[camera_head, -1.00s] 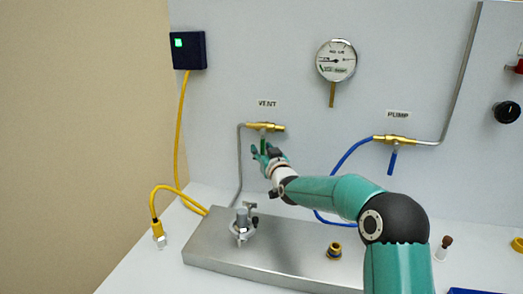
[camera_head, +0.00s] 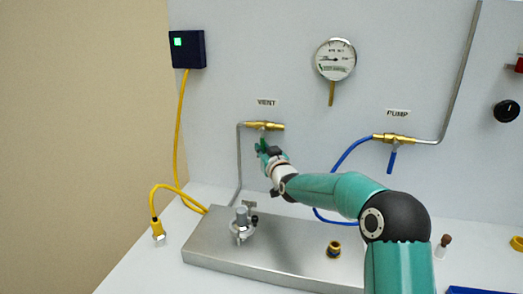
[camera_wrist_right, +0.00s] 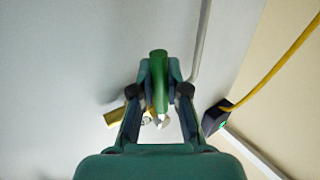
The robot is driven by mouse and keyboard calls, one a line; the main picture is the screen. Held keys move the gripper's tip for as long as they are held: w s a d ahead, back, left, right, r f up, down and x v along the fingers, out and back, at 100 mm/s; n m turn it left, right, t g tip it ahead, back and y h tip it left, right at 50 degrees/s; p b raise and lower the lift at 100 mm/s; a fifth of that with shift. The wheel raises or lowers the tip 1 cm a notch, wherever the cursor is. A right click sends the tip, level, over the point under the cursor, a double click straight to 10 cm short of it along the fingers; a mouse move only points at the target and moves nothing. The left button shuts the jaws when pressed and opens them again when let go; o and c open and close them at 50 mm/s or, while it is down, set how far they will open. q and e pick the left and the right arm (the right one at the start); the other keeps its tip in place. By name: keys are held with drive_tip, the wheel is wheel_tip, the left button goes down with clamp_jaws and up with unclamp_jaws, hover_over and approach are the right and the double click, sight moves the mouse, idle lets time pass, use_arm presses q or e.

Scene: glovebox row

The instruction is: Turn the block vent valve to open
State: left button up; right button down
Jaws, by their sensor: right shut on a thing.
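The vent valve (camera_head: 264,126) is a brass fitting on the wall panel under the VENT label (camera_head: 267,102). Its green lever (camera_wrist_right: 158,65) shows in the right wrist view, between the two fingers. My right gripper (camera_head: 263,147) is just below the brass body and is shut on the green lever. It also shows in the right wrist view (camera_wrist_right: 160,76). In the head view the fingers hide most of the lever. The brass body shows in part behind the fingers in the wrist view (camera_wrist_right: 115,117). My left gripper is out of view.
The pump valve (camera_head: 393,139) with a blue lever is to the right. A gauge (camera_head: 335,59) is above. The metal block (camera_head: 285,250) lies below my right arm, with fittings on top. A yellow cable (camera_head: 180,125) runs at the left.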

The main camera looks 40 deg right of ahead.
drive_tip(key=shift+s+d+r+n+g+p, duration=0.35)
drive_tip(key=shift+n+g+p, duration=0.4)
drive_tip(key=shift+p, duration=1.5)
drive_tip(key=shift+s+d+r+n+g+p, duration=0.1)
drive_tip(key=shift+s+d+n+g+p, duration=0.45)
drive_tip(key=shift+p, duration=1.65)
drive_tip(key=shift+s+d+r+n+g+p, duration=0.25)
drive_tip(key=shift+n+g+p, duration=0.65)
drive_tip(key=shift+p, duration=1.35)
drive_tip(key=shift+s+a, duration=0.1)
drive_tip(key=c, duration=1.2)
unclamp_jaws()
drive_tip(key=shift+f, duration=0.1)
drive_tip(key=shift+o, duration=0.2)
drive_tip(key=v, duration=1.2)
drive_tip(key=shift+f, duration=0.3)
drive_tip(key=shift+c, duration=0.2)
